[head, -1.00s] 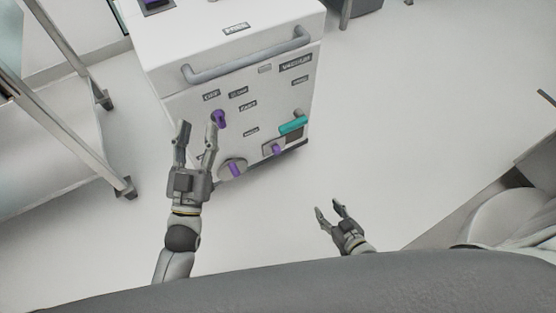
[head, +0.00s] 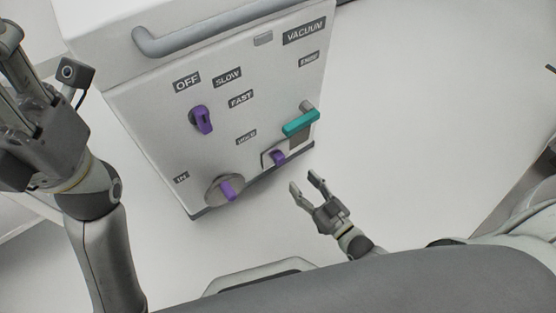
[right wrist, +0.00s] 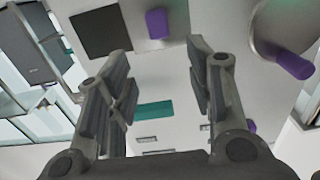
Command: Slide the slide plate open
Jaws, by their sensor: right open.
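The slide plate (head: 268,159) is a small light plate with a purple knob (head: 278,157), low on the front of a white cabinet. A dark square opening (head: 300,143) shows beside it. My right gripper (head: 303,181) is open and empty, below and right of the plate in the head view, apart from it. In the right wrist view the knob (right wrist: 157,23) and the dark square (right wrist: 100,32) lie beyond my open fingers (right wrist: 157,50). My left gripper (head: 22,75) is at the left edge, partly cut off; its fingertips are unclear.
The white cabinet (head: 150,110) carries a grey handle bar (head: 210,30), a purple switch (head: 202,119), a round dial with a purple lever (head: 229,189) and a teal lever (head: 300,122) just above the plate. The floor right of the cabinet is clear.

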